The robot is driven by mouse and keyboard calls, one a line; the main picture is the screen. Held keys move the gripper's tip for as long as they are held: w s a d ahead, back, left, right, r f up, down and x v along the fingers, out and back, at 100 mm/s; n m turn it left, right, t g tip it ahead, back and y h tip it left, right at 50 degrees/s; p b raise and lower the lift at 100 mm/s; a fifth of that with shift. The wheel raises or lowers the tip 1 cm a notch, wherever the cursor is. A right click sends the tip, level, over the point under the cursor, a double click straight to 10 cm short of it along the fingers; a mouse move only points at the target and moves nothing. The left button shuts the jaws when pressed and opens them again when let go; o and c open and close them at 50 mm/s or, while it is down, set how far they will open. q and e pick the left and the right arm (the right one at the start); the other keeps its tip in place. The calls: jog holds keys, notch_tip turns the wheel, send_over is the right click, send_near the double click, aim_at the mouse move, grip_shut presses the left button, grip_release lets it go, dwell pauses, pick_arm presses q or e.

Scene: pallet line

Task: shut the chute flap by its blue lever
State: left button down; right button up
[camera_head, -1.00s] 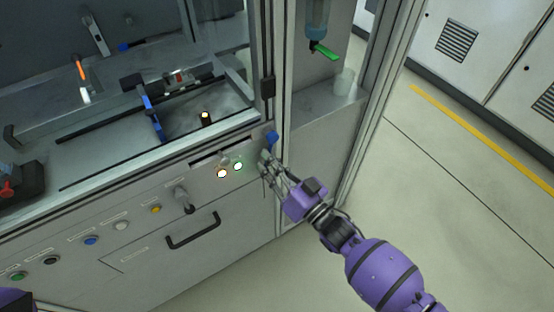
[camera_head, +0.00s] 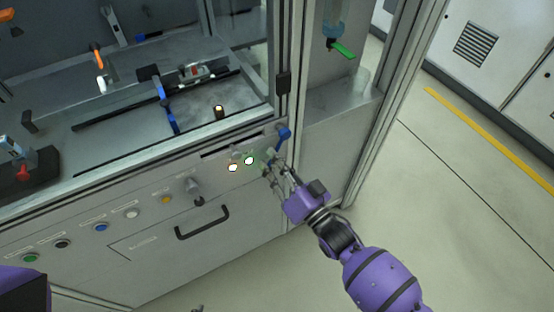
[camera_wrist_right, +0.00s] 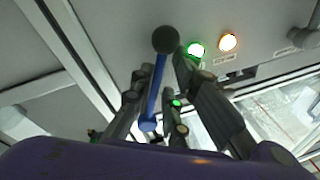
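The blue lever (camera_head: 283,136) sticks out from the front panel at its right end, near the corner post. In the right wrist view the lever (camera_wrist_right: 157,86) is a blue rod with a dark ball at one end. My right gripper (camera_head: 270,168) is just below and left of the lever in the head view. In the wrist view its fingers (camera_wrist_right: 160,90) are spread on both sides of the rod, with no clear contact. I cannot make out the chute flap for certain. A purple part of my left arm shows at the lower left; its fingers are not clear.
Two lit buttons (camera_head: 249,160) sit close left of my right gripper. A dark knob (camera_head: 194,187), a black handle (camera_head: 202,223) and several coloured buttons line the panel. A green lever (camera_head: 343,49) hangs in the bay above right. The floor (camera_head: 440,200) at right is clear.

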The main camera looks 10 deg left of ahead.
jog(key=shift+o, duration=0.9)
jog(key=shift+f, duration=0.1)
jog(key=v, duration=1.2)
